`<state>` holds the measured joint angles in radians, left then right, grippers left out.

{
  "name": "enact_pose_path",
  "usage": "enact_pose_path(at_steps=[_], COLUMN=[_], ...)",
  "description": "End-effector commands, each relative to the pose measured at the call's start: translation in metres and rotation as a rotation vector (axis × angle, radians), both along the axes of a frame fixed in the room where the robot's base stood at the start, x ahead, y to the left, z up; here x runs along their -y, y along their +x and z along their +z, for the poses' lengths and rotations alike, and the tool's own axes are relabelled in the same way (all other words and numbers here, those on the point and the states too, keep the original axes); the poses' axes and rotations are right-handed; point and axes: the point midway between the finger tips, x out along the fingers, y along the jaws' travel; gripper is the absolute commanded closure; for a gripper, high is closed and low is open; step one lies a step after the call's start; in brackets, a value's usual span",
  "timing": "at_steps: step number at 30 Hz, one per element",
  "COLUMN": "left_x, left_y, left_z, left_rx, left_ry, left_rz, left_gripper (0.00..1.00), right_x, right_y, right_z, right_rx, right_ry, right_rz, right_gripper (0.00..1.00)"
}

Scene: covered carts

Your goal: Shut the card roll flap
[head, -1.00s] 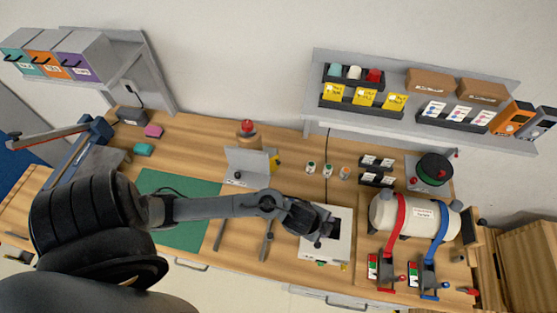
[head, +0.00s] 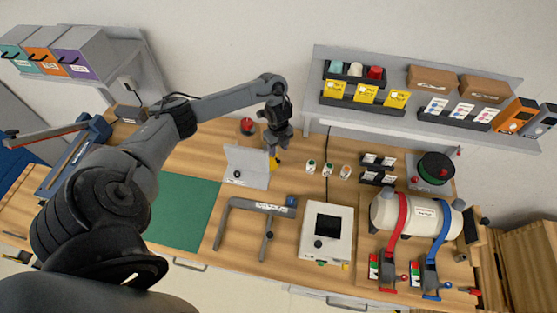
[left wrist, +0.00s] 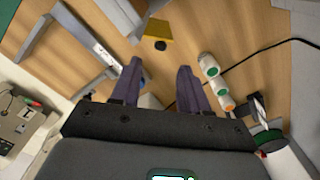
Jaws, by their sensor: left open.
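A white box (head: 344,248) stands on the bench right of centre in the head view. It has a dark square opening or window (head: 328,225) on top and a black knob (head: 318,243). I cannot tell for sure which part is the card roll flap or how it stands. My left gripper (head: 281,147) is up and left of this box, above the bench near a small yellow block (head: 276,162), and touches nothing that I can see. In the left wrist view its two fingers (left wrist: 160,82) are apart with nothing between them. My right gripper is not in view.
A grey bracket (head: 253,206) lies left of the box, and a grey upright panel (head: 247,160) stands behind it. Several small bottles (head: 327,170) are right of my gripper. The green mat (head: 184,212) is clear.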

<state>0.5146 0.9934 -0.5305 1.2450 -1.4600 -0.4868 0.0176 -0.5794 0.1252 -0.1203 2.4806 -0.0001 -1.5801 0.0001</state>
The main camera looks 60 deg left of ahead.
Motion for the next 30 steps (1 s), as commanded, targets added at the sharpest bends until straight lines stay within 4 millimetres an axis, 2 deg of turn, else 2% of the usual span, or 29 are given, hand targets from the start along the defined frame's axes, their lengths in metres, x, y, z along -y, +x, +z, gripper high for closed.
enact_pose_path(at_steps=[1,3,12,18,27,28,30], left_x=[0.001,0.002,0.001,0.000,0.000,0.000,0.000], left_y=[0.000,-0.001,0.000,0.000,0.000,0.000,0.000], left_z=[-0.014,-0.026,-0.063,-0.074,-0.076,-0.076,-0.076], left_rx=[-0.001,-0.002,-0.001,0.002,0.002,0.002,0.002], left_ry=[-0.003,-0.004,-0.001,0.001,0.001,0.001,0.001], left_rz=[0.003,0.002,0.001,0.001,0.000,0.000,0.000], left_gripper=[0.55,0.55,0.55,0.55,0.55,0.57,0.68], right_x=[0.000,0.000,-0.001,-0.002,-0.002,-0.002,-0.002], right_y=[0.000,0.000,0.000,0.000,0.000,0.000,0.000], right_z=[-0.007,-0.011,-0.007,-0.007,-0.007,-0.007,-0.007], right_rx=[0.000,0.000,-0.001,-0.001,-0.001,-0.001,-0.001], right_ry=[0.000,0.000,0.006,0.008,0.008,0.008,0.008], right_rz=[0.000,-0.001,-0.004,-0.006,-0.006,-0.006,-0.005], right_gripper=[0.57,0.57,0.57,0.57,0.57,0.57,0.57])
